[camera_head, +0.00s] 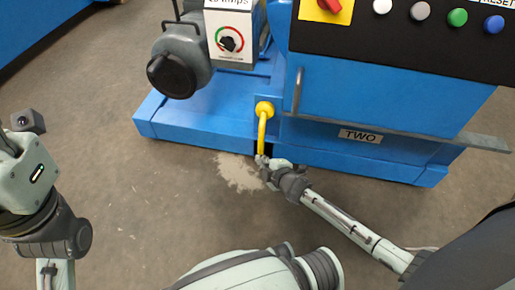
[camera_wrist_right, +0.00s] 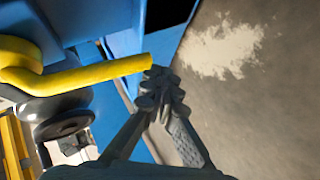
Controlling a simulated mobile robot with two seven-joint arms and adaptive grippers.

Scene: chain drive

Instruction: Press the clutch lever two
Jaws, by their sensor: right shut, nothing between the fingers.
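The yellow clutch lever (camera_head: 262,132) comes out of the front of the blue machine, left of the plate marked TWO (camera_head: 360,136). In the head view it points down toward the floor. My right gripper (camera_head: 262,161) is at the lever's free end. In the right wrist view the yellow lever (camera_wrist_right: 95,75) runs in from the left, and its tip ends right at the shut fingertips of my right gripper (camera_wrist_right: 160,80). The fingers hold nothing; whether they touch the lever is hard to tell. My left arm shows at the left edge, but its fingers are not visible.
The blue machine base (camera_head: 195,125) spreads across the middle. A grey motor (camera_head: 180,60) and a dial box (camera_head: 230,40) stand at upper left. A black panel with buttons (camera_head: 420,12) is at upper right. A pale patch (camera_head: 238,172) lies on the open floor.

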